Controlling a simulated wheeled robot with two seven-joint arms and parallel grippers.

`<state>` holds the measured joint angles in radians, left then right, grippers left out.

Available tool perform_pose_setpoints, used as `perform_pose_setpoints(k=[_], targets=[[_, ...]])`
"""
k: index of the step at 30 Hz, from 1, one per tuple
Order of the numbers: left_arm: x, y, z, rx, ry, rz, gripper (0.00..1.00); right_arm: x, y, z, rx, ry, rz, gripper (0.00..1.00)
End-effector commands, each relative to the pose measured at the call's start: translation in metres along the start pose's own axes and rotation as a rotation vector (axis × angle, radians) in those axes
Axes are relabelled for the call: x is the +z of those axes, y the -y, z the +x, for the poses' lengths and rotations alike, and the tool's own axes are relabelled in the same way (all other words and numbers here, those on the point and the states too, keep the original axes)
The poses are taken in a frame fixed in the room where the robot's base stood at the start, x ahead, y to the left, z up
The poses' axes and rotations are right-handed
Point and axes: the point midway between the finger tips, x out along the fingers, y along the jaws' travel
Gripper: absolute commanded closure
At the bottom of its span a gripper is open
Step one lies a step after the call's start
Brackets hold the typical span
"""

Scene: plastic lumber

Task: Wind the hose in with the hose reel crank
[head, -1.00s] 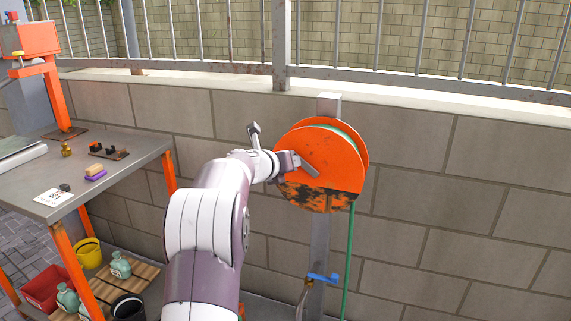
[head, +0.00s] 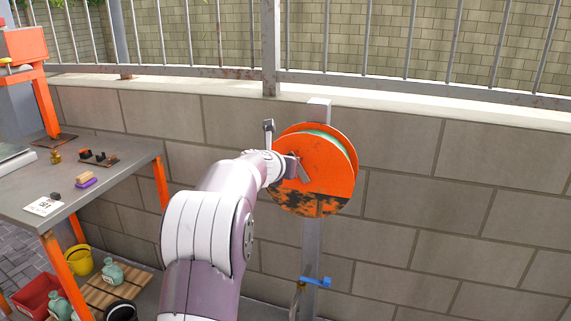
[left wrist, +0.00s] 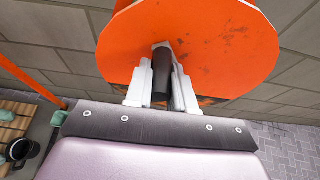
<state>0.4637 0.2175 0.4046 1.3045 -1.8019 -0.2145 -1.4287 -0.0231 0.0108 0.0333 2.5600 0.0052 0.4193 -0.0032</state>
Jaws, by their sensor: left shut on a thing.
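The orange hose reel (head: 325,160) is mounted on a grey post (head: 311,240) in front of the block wall. Its lower face is worn and dark. Green hose (head: 342,146) shows between the reel's discs in the head view; no length hangs below it. A short grey crank arm (head: 305,175) lies on the reel's face. My left gripper (head: 291,168) is at the left part of that face. In the left wrist view its two pale fingers (left wrist: 162,88) are shut on the dark crank handle (left wrist: 161,73), in front of the orange disc. My right gripper is not in view.
A blue-handled tap (head: 316,281) sits low on the post. A workbench (head: 110,195) with small items stands at the left, with a yellow bucket (head: 78,261) and bottles beneath. The wall right of the reel is clear.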

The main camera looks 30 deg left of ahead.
Motion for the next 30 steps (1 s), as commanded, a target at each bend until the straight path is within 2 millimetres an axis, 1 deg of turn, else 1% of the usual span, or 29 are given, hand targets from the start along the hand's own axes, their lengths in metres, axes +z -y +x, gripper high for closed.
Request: perform_pose_setpoints(k=[1, 5, 6, 8, 16, 20, 23, 30], targets=[[0.010, -0.002, -0.004, 0.008, 0.019, 0.001, 1.00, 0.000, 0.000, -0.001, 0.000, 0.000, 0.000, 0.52], [0.010, -0.002, -0.004, 0.008, 0.019, 0.000, 1.00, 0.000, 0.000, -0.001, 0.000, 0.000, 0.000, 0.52], [0.010, -0.002, -0.004, 0.008, 0.019, 0.000, 0.70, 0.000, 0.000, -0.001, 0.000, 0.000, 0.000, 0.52], [0.010, -0.002, -0.004, 0.007, 0.019, 0.000, 0.52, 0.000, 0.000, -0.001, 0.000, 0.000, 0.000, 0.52], [0.005, -0.001, -0.002, 0.003, 0.009, -0.001, 0.52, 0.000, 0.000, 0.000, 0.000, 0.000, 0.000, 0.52], [0.004, -0.001, -0.010, 0.002, 0.008, -0.001, 0.52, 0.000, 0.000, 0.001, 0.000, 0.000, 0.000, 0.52], [0.004, -0.001, -0.029, 0.004, 0.010, -0.001, 0.52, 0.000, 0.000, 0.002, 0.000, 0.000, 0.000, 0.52], [0.006, -0.002, -0.088, 0.005, 0.011, -0.001, 0.52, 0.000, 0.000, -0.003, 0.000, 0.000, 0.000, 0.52]])
